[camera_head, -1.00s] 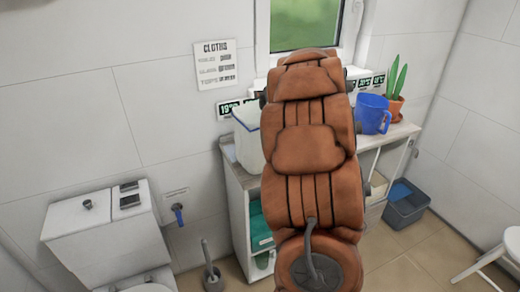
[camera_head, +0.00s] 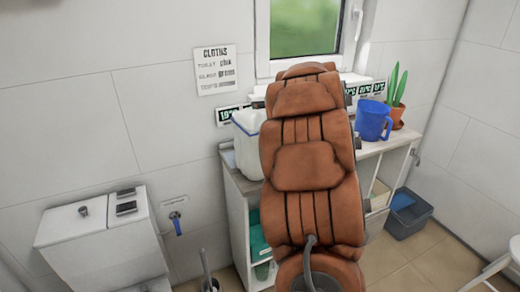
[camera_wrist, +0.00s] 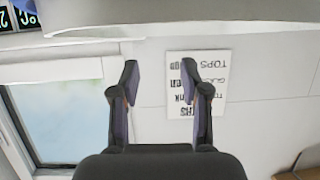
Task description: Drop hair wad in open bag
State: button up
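My gripper (camera_wrist: 160,75) shows in the wrist view, its two dark fingers apart and nothing visible between them. Beyond the fingers is a white wall with a printed sign (camera_wrist: 197,85) that appears upside down. I cannot make out the hair wad or an open bag in either view. The middle of the counter is hidden in the head view, and my fingers cannot be picked out there.
A shelf counter (camera_head: 229,175) under the window holds a white container (camera_head: 248,145), a blue jug (camera_head: 373,120) and a potted plant (camera_head: 397,95). A grey bin (camera_head: 408,215) stands on the floor at right. A white toilet cistern (camera_head: 95,240) is at lower left.

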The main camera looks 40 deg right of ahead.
jog(key=shift+o, duration=0.2)
jog(key=v, duration=1.2)
dwell(0.4)
jog(key=shift+r, duration=0.1)
